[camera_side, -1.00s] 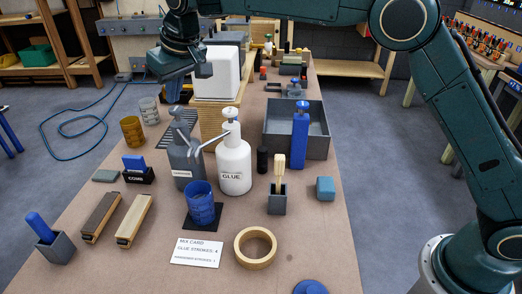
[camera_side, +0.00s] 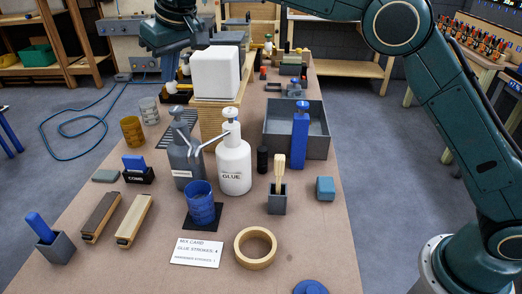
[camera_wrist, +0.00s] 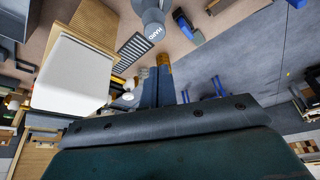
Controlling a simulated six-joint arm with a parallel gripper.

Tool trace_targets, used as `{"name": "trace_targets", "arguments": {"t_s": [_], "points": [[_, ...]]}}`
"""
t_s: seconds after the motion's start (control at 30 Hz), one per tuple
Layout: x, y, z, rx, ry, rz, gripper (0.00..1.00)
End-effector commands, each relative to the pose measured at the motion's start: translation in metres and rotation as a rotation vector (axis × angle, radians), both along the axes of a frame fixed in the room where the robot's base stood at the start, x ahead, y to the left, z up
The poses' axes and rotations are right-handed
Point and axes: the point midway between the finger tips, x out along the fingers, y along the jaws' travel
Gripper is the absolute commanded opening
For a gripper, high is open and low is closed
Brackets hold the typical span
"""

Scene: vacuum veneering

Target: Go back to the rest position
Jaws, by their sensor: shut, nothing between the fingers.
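My gripper (camera_side: 168,72) is at the top left of the side view, raised above the table and behind the hardener pump bottle (camera_side: 186,158). It is shut and holds nothing. In the wrist view the fingers (camera_wrist: 163,90) reach up from the middle, past the dark gripper body. A white block (camera_side: 216,72) on a wooden stack stands to the right of my gripper in the side view. It also shows at the left of the wrist view (camera_wrist: 72,76). My gripper looks apart from everything, though its fingertips are small and partly unclear against the background.
A white glue bottle (camera_side: 233,165) and a blue cup (camera_side: 201,207) stand in the middle. A grey bin (camera_side: 318,143) with a blue bottle (camera_side: 300,135) is to the right. A tape ring (camera_side: 255,248) and a mix card (camera_side: 197,252) lie in front. Open floor lies left of the table.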

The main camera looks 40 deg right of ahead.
Motion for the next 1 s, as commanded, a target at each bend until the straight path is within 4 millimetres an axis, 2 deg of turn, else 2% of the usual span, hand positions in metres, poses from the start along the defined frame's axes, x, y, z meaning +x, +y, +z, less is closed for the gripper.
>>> {"name": "trace_targets", "arguments": {"t_s": [0.37, 0.57, 0.77, 1.0], "points": [[-0.001, -0.001, 0.002, 0.000, 0.001, 0.000, 0.00], [-0.006, -0.012, 0.010, -0.001, -0.004, -0.008, 0.00], [-0.024, -0.041, 0.029, -0.003, -0.011, -0.027, 0.00], [-0.063, -0.088, 0.054, -0.006, -0.026, -0.060, 0.00]]}}
